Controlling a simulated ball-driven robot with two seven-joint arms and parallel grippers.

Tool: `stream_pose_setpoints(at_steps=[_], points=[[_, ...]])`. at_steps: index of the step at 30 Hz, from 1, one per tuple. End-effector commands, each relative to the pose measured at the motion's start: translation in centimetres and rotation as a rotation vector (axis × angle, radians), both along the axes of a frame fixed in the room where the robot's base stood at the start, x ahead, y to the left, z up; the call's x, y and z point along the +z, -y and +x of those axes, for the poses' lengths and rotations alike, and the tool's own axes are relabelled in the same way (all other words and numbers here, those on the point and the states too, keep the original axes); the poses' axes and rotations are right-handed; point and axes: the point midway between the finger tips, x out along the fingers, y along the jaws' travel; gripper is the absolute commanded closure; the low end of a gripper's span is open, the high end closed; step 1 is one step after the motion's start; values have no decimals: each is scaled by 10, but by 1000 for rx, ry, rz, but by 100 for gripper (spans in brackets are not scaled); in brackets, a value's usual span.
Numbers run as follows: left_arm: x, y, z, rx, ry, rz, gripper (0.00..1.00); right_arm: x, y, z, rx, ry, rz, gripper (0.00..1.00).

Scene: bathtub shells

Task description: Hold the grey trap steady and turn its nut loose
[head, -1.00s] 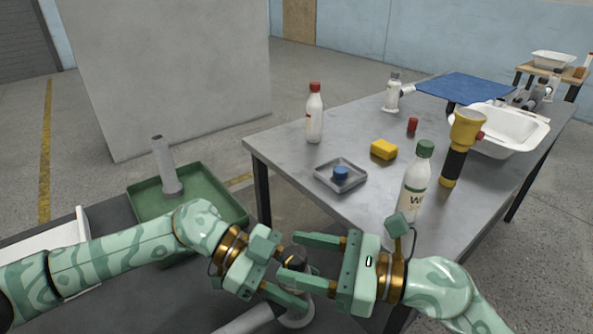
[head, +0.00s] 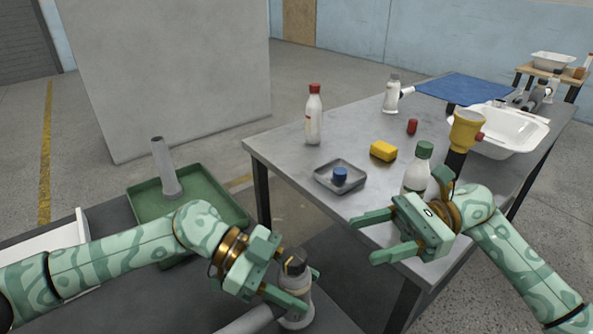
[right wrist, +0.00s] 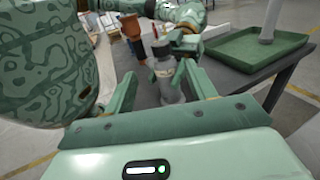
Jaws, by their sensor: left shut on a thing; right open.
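The grey trap (head: 297,309) stands upright at the bottom middle of the head view, with a dark nut (head: 294,262) at its top. My left gripper (head: 310,287) is shut on the trap's body just below the nut. My right gripper (head: 367,238) is open and empty, up and to the right of the trap and apart from it. The right wrist view shows the trap (right wrist: 167,85) and its nut (right wrist: 160,48) ahead, between the open fingers but beyond them.
A green tray (head: 222,194) with an upright grey pipe (head: 165,165) is at left. A green-capped bottle (head: 417,170) stands close behind my right gripper.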

Motion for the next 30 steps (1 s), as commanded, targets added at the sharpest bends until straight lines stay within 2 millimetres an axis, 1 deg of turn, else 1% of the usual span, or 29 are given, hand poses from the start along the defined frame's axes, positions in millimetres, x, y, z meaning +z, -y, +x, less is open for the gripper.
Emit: stream_pose_setpoints(at_steps=[1,3,8,12,15,18,22,25,30], points=[[0,0,0,-1,0,0,81,12,-15,-1,48,33,-18,44],[0,0,0,-1,0,0,81,21,-29,-3,97,63,-57,44],[0,0,0,-1,0,0,81,44,-61,-8,215,147,-177,44],[0,0,-1,-1,0,0,81,63,-87,-15,313,234,-318,44],[0,0,-1,-1,0,0,81,74,-101,-19,370,297,-434,44],[-1,0,-1,-1,0,0,81,85,-113,-23,414,362,-559,44],[-1,0,-1,-2,-1,0,81,98,-123,-26,447,448,-736,44],[-1,0,-1,-2,-1,0,81,109,-127,-27,453,512,-880,44],[-1,0,-1,-1,-2,1,81,126,-127,-24,427,607,-1112,44]])
